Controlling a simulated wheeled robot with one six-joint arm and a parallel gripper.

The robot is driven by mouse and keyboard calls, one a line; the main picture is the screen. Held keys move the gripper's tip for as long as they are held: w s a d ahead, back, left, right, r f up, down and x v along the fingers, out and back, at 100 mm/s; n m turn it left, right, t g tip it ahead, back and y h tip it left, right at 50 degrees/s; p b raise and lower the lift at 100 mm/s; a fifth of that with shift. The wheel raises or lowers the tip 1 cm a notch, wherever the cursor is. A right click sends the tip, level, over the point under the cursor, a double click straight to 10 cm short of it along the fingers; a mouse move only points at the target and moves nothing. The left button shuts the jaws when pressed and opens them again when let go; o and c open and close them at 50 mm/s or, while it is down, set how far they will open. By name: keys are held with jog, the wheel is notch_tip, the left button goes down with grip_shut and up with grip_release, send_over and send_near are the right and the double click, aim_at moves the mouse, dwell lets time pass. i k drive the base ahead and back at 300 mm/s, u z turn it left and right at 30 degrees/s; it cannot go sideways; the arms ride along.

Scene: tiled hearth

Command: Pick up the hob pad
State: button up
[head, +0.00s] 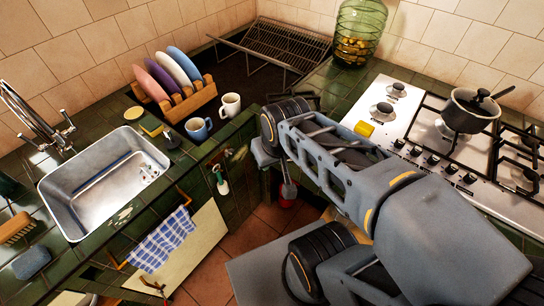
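A small yellow pad (364,129), which I take for the hob pad, lies at the left edge of the steel hob (402,112), close to its front left. My arm reaches up across the middle of the view and bends down near the counter corner. My gripper (289,190) hangs low beyond the arm, in front of the counter, apart from the yellow pad and to its lower left. It is small and partly hidden by my arm, so its fingers are unclear. A second pad, yellow and green (151,125), lies by the sink.
A dark pan (470,112) stands on the hob. A green glass jar (359,32) and a wire rack (270,48) stand behind. Two mugs, white (230,105) and blue (198,129), stand near a plate rack (180,100). The sink (100,185) is at left.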

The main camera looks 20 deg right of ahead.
aim_at(363, 128)
jog(key=z, duration=1.55)
